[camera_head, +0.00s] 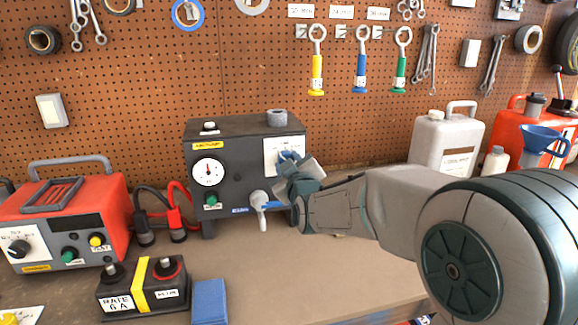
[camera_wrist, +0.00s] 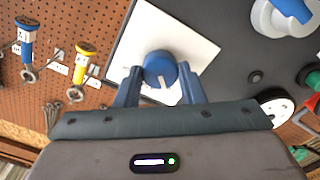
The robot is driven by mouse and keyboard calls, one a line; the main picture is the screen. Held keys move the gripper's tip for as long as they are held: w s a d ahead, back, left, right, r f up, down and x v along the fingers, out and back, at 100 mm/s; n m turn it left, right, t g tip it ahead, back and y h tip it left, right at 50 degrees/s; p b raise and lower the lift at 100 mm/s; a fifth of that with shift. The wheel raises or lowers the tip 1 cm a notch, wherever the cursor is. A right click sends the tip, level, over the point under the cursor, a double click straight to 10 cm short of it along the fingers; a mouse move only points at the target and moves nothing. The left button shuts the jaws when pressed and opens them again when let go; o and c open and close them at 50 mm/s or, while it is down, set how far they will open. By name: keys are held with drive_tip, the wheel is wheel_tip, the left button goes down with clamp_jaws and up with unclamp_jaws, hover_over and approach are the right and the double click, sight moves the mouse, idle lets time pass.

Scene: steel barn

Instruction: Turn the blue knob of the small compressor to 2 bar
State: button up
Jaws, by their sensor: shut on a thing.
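The small compressor (camera_head: 240,165) is a dark grey box on the bench, with a round white gauge (camera_head: 208,172) on its front. The gauge's needle points roughly upward; its scale is too small to read. The blue knob (camera_wrist: 159,70) sits on a white plate (camera_wrist: 193,40) and has a pale pointer mark on its face. My gripper (camera_wrist: 160,90) is shut on the knob, one finger on each side. In the head view the gripper (camera_head: 295,168) covers most of the knob. Marks on the plate cannot be read.
A red charger (camera_head: 65,220) and a black battery (camera_head: 143,287) stand left. A white canister (camera_head: 445,143) and a blue funnel (camera_head: 541,140) are at the right. Tools hang on the pegboard (camera_head: 250,60).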

drive_tip(key=o, duration=1)
drive_tip(key=b+v, duration=0.1)
drive_tip(key=v, duration=1.2)
drive_tip(key=shift+s+d+b, duration=0.1)
drive_tip(key=shift+s+b, duration=0.3)
drive_tip(key=shift+d, duration=0.1)
drive_tip(key=s+d+f+m+g+h+p, duration=0.1)
drive_tip(key=s+d+f+m+g+p, duration=0.1)
drive_tip(key=s+d+m+g+p, duration=0.1)
drive_tip(key=s+d+f+m+g+h+p, duration=0.2)
drive_tip(key=s+d+g, duration=0.4)
drive_tip(key=s, duration=0.4)
drive_tip(key=s+d+f+m+g+h+p, duration=0.2)
drive_tip(key=s+d+f+m+g+p, duration=0.2)
drive_tip(key=s, duration=0.3)
drive_tip(key=shift+d+m+g, duration=0.55)
drive_tip(key=shift+m+g, duration=0.15)
drive_tip(key=shift+g, duration=0.1)
